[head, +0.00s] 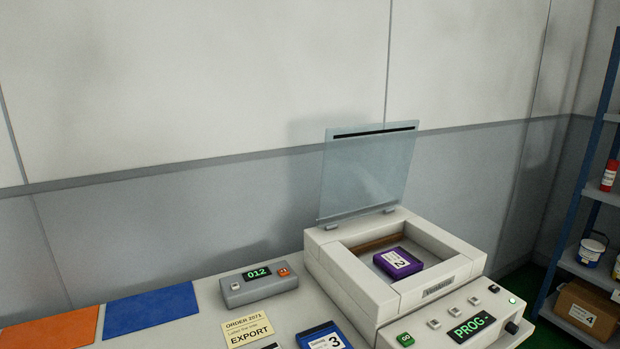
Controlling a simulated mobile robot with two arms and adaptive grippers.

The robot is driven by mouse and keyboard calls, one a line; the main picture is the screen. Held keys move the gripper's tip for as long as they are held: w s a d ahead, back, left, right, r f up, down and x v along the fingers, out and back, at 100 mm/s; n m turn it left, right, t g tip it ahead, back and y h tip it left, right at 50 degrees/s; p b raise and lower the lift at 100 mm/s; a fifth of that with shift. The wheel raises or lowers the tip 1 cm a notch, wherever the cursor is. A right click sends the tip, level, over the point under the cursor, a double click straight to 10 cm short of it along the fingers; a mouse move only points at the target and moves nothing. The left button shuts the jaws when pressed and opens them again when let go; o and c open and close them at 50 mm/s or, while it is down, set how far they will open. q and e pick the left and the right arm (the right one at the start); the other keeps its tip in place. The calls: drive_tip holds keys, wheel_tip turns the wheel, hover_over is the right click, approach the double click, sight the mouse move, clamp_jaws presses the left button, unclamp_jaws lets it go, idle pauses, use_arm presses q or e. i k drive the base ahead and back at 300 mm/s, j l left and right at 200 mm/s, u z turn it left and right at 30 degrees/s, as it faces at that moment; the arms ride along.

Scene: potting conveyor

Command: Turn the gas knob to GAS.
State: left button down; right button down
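A white machine (346,277) with its clear lid (367,172) standing open is at the lower right. I cannot read any GAS marking or tell which way the knob points. A purple pack (391,264) with a white label marked 2 lies in the open chamber. Neither of my grippers shows in the head view.
A grey box (258,290) with display "012", a yellow order note (246,331) and a blue pack (310,334) marked 3 are left of the machine. Blue (152,308) and orange (50,332) mats lie farther left. A shelf (577,262) stands at right.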

sight(510, 327)
drive_tip(key=l+z, duration=0.15)
drive_tip(key=z, duration=0.2)
drive_tip(key=l+z, duration=0.15)
drive_tip(key=z, duration=0.2)
drive_tip(key=l+z, duration=0.1)
drive_tip(key=z, duration=0.3)
drive_tip(key=i+l+u, duration=0.1)
drive_tip(key=l, duration=0.3)
drive_tip(key=i, duration=0.05)
